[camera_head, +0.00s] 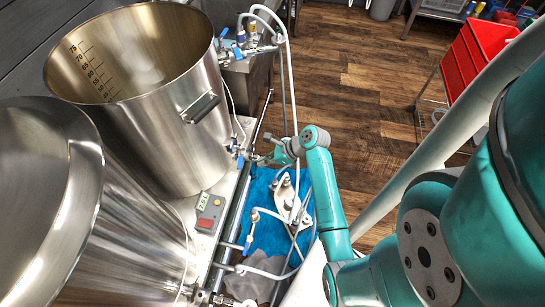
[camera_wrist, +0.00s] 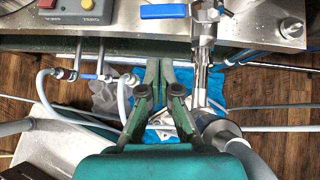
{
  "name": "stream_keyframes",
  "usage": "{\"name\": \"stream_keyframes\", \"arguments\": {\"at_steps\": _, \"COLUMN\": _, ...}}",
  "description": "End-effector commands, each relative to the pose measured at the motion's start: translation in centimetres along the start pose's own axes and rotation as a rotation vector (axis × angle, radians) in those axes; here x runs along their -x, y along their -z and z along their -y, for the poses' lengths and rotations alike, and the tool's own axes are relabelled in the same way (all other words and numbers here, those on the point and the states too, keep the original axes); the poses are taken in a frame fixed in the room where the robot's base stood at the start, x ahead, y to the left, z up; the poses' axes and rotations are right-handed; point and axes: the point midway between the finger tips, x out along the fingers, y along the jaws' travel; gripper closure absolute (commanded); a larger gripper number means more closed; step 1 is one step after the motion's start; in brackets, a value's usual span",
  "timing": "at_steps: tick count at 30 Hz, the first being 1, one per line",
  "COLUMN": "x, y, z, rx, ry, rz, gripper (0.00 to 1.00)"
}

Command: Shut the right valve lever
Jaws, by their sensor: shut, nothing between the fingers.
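In the wrist view a blue valve lever (camera_wrist: 163,11) sits at the top, on a steel valve (camera_wrist: 204,22). The lever points left, crosswise to the steel pipe running down the picture below the valve. In the head view a blue-handled valve (camera_head: 232,146) shows small at the foot of the far kettle; its lever angle is hard to read there. My gripper (camera_wrist: 158,66) is shut and empty, below the lever in the wrist view and left of the steel pipe, apart from the lever. In the head view my gripper (camera_head: 268,158) is right of the valve, partly hidden by my wrist.
A smaller blue lever (camera_wrist: 90,76) sits on a hose line at left in the wrist view. A control box (camera_head: 209,213) with a red button stands on the steel bench. Two kettles fill the left. Hoses and pipes crowd around my gripper. Red crates (camera_head: 470,55) stand far right.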

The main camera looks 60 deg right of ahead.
Motion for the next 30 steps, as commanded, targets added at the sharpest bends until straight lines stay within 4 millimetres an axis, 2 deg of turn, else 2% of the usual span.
{"name": "stream_keyframes", "arguments": {"at_steps": 3, "x": -2.3, "y": 0.0, "z": 0.0, "rx": 0.002, "ry": -0.002, "rz": -0.001, "gripper": 1.0}}
{"name": "stream_keyframes", "arguments": {"at_steps": 10, "x": -4.3, "y": -2.1, "z": 0.0, "rx": 0.003, "ry": -0.001, "rz": 0.0, "gripper": 1.0}}
{"name": "stream_keyframes", "arguments": {"at_steps": 30, "x": -5.6, "y": -3.5, "z": -0.1, "rx": 0.003, "ry": -0.001, "rz": -0.001, "gripper": 1.0}}
